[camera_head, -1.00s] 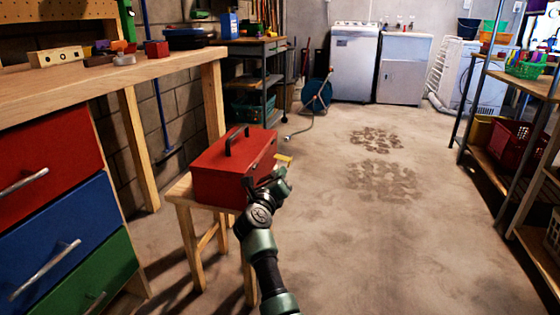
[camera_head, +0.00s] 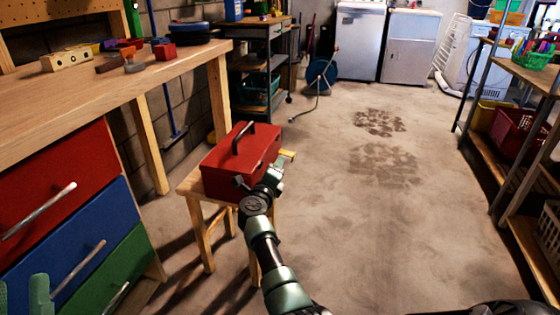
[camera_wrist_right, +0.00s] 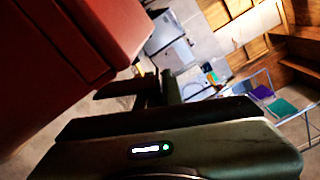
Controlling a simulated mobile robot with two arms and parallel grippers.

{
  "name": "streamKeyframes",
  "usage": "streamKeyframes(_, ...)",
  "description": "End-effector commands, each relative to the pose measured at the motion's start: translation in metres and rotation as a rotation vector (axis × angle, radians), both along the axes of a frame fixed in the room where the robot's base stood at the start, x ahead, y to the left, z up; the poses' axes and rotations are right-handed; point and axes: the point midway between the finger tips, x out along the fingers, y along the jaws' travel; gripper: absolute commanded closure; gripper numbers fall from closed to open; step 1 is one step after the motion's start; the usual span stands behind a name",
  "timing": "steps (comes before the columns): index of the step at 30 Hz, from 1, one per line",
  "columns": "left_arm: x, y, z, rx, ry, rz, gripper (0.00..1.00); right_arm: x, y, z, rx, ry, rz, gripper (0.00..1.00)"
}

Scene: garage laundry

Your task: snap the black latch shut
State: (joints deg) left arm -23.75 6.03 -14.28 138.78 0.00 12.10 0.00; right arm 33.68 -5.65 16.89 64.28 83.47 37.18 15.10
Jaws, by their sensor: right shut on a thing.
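A red metal toolbox (camera_head: 232,160) with a dark carry handle sits with its lid down on a small wooden stool (camera_head: 190,188). My right gripper (camera_head: 274,172) is at the toolbox's front face, near its right end. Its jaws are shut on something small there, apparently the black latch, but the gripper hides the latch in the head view. In the right wrist view my right gripper (camera_wrist_right: 155,90) is dark and close against the red toolbox (camera_wrist_right: 60,60), whose lid seam shows. A green part of my left arm shows at the bottom left; its jaws cannot be made out.
A wooden workbench (camera_head: 110,90) with red, blue and green drawers stands on the left, close to the stool. Shelves (camera_head: 530,75) with baskets stand on the right. The concrete floor (camera_head: 380,240) between them is clear. A hose reel (camera_head: 320,75) stands farther back.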

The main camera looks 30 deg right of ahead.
Motion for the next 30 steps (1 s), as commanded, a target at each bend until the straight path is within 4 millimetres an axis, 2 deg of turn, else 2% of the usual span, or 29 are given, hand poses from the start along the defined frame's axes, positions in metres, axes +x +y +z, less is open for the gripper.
streamKeyframes(3,0.021,-0.001,-0.031,0.059,0.21,0.012,0.64,0.003,0.002,0.006,-0.039,0.047,0.002,1.0)
streamKeyframes(8,0.034,0.003,-0.082,0.132,0.479,0.028,0.64,0.006,0.005,0.009,-0.094,0.113,0.001,1.0)
streamKeyframes(12,0.032,0.009,-0.124,0.187,0.693,0.039,0.64,0.009,0.008,0.011,-0.144,0.17,0.002,1.0)
streamKeyframes(18,0.017,0.02,-0.173,0.248,0.941,0.054,0.64,0.013,0.011,0.014,-0.208,0.244,0.001,1.0)
streamKeyframes(24,-0.002,0.029,-0.204,0.288,1.113,0.062,0.64,0.015,0.013,0.014,-0.253,0.299,0.001,1.0)
streamKeyframes(30,-0.014,0.034,-0.219,0.307,1.202,0.068,0.64,0.017,0.015,0.014,-0.279,0.328,0.0,1.0)
